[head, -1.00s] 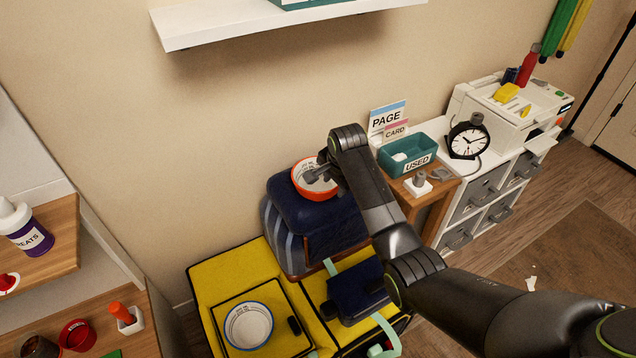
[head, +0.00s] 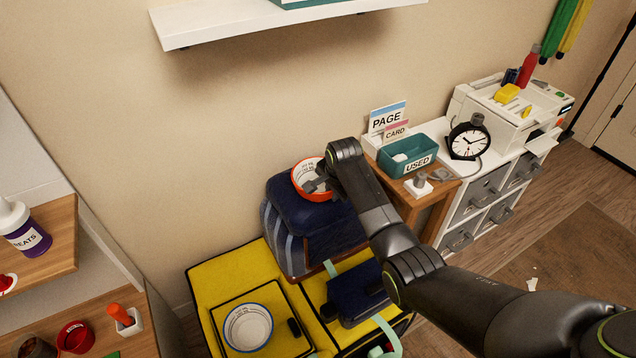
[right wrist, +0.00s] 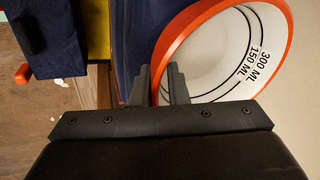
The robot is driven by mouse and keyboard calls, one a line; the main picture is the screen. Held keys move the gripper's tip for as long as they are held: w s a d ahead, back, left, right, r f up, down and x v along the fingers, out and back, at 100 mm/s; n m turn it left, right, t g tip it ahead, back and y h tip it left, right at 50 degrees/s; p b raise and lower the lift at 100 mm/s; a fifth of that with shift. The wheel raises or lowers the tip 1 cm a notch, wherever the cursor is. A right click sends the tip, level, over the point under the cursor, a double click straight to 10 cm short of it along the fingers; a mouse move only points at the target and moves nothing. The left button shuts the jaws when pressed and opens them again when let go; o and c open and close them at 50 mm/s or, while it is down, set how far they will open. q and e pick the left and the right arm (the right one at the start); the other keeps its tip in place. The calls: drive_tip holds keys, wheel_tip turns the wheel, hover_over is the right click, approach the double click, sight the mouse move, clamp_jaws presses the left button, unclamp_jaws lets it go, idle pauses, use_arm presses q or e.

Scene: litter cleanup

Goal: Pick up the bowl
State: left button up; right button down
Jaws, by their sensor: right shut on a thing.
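An orange-rimmed white bowl (head: 304,173) is at the top of a dark blue padded bag (head: 290,208), tilted slightly in view. In the right wrist view the bowl (right wrist: 222,55) shows measuring marks "300 ML" and "150 ML" inside. My right gripper (head: 314,185) reaches in from the right. Its fingers (right wrist: 158,88) are shut on the bowl's near rim, one inside and one outside. I cannot tell whether the bowl still touches the bag. My left gripper is not in view.
A wooden stand with a teal "USED" bin (head: 408,155) is right of my wrist. A dark blue pouch (head: 355,292) lies on the yellow mat (head: 203,288). A white shelf (head: 270,22) juts from the wall above. Wooden shelves (head: 50,245) stand at the left.

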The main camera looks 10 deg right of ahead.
idle(0.3)
wheel_tip(320, 180, up, 10)
drive_tip(key=shift+r+p, duration=0.1)
drive_tip(key=shift+p, duration=0.35)
